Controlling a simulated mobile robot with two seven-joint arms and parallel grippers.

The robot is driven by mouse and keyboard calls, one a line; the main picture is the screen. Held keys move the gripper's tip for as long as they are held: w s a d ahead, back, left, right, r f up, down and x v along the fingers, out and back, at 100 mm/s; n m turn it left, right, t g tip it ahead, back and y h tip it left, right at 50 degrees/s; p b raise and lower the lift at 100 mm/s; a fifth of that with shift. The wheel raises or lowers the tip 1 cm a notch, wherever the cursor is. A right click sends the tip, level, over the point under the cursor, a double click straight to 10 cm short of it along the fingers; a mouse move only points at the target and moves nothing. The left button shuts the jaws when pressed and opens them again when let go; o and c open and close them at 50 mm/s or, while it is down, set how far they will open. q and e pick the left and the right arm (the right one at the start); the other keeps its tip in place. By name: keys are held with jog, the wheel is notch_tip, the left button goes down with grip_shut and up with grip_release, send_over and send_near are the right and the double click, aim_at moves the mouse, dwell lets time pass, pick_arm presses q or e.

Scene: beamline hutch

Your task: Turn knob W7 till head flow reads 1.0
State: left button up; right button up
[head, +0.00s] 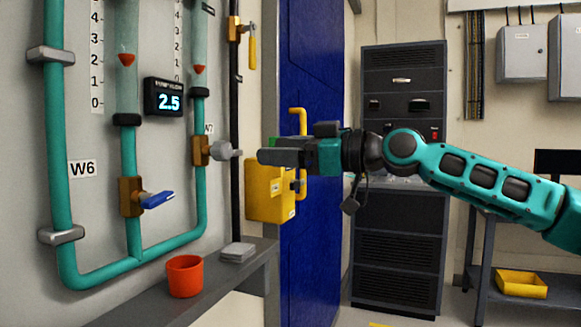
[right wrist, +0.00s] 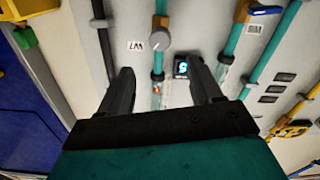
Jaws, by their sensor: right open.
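Knob W7 (head: 224,150) is a grey knob on a brass valve body on the right-hand teal pipe. Its W7 label is partly hidden. The head flow display (head: 164,98) reads 2.5. My right gripper (head: 262,157) is to the right of the knob, apart from it, pointing left. In the right wrist view the knob (right wrist: 160,42) and its label (right wrist: 135,46) appear upside down, beyond the open, empty fingers of the gripper (right wrist: 163,84). The display (right wrist: 181,66) also shows there, between the fingers. My left gripper is out of view.
An orange cup (head: 185,276) and grey stacked pieces (head: 238,252) are on the shelf (head: 150,310) below. A yellow box (head: 266,190) is behind my gripper. A black vertical pipe (head: 235,100) runs near the knob.

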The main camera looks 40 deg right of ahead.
jog(key=shift+s+d, duration=0.2)
jog(key=shift+s, duration=0.45)
